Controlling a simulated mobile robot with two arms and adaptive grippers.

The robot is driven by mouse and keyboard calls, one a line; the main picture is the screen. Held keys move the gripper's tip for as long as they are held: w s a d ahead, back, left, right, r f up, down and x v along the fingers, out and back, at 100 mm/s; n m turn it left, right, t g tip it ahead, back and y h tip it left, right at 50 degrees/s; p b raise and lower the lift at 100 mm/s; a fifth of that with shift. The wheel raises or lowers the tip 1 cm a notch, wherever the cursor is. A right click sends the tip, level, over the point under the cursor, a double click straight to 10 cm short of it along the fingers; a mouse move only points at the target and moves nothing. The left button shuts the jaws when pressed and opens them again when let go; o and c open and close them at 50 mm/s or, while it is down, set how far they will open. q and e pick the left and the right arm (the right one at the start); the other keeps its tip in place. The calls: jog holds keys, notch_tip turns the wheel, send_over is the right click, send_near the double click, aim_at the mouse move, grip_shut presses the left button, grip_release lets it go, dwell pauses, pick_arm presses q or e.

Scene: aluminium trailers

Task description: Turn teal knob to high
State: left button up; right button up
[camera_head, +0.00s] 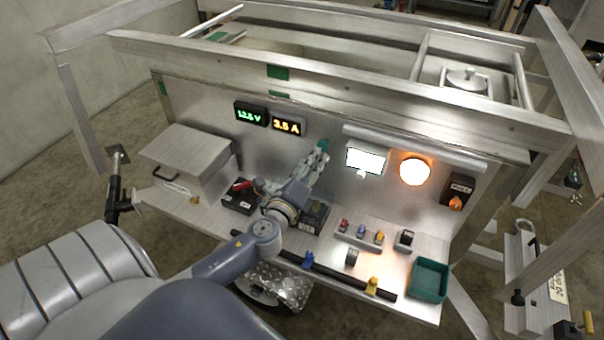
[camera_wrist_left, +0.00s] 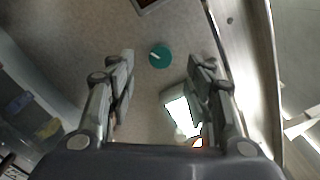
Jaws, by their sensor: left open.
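The teal knob (camera_wrist_left: 160,56) sits on the metal panel in the left wrist view, with a pale pointer mark toward its upper left. In the head view a small part of the knob (camera_head: 323,145) shows at the tip of my left gripper (camera_head: 318,158). In the left wrist view my left gripper (camera_wrist_left: 162,72) is open, its fingers apart on either side of the knob's line. The knob lies between and just beyond the fingertips, and I see no contact. The knob's scale labels cannot be read. My right gripper is not in view.
Above the shelf are a green voltage display (camera_head: 250,114), an amber current display (camera_head: 287,126), a lit white screen (camera_head: 366,160) and a glowing orange lamp (camera_head: 414,171). A metal box (camera_head: 187,158) stands left. A teal tray (camera_head: 429,279) and small switches stand right.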

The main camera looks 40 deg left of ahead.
pick_arm(q)
jog(key=v, duration=0.6)
dwell(0.5)
